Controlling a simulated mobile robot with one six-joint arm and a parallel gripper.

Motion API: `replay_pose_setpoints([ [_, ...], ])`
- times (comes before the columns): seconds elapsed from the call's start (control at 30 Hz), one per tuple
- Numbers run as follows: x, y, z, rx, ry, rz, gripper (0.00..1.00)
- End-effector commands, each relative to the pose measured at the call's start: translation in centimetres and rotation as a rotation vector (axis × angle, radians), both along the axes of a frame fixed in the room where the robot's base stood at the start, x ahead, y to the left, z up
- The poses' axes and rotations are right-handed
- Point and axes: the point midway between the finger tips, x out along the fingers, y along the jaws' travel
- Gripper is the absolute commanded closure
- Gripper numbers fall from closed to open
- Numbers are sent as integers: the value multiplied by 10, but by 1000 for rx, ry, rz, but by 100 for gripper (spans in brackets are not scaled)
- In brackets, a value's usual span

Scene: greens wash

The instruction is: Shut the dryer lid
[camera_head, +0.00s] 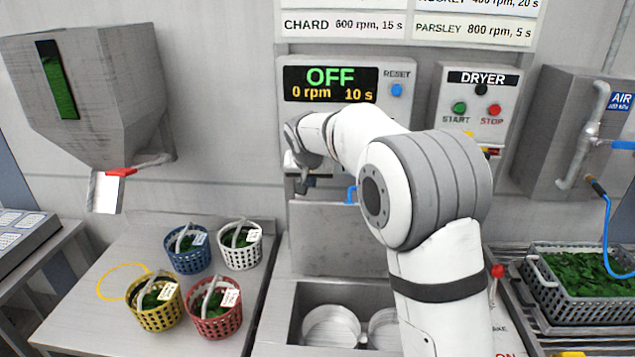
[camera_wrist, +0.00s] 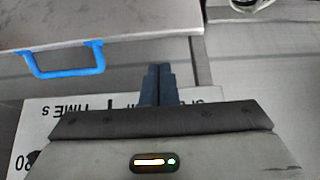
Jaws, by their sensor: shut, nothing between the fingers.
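The dryer lid (camera_head: 325,240) is a grey metal panel standing upright, open, behind the dryer opening. Its blue handle (camera_head: 351,194) is at the top edge, partly behind my arm. In the wrist view the lid (camera_wrist: 130,18) fills the upper left, with the blue handle (camera_wrist: 65,62) on its edge. The dryer well (camera_head: 296,325) is uncovered and shows two round metal baskets (camera_head: 331,327). My gripper (camera_head: 303,186) is above the lid's top edge, left of the handle. In the wrist view its dark fingers (camera_wrist: 157,75) are together and empty, apart from the handle.
Several greens baskets, blue (camera_head: 188,262), white (camera_head: 240,258), yellow (camera_head: 154,315) and red (camera_head: 215,322), stand on the left counter. A hopper (camera_head: 95,100) hangs above it. The dryer control panel (camera_head: 477,110) is behind my arm. A grey crate of greens (camera_head: 580,305) is at right.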

Motion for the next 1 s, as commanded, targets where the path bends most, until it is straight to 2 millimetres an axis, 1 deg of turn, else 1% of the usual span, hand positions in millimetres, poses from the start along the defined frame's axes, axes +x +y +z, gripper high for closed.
replay_pose_setpoints([
  [0.1,11,-7,-15,-2,5,-10,100],
  [0.3,34,-13,-47,-2,5,-18,100],
  [0.5,49,-17,-69,-1,3,-23,100],
  [0.7,54,-18,-77,-1,2,-24,100],
  [0.93,54,-19,-77,0,1,-25,100],
  [0.97,55,-13,-77,0,1,-29,100],
  [1.0,55,-16,-77,0,1,-29,100],
])
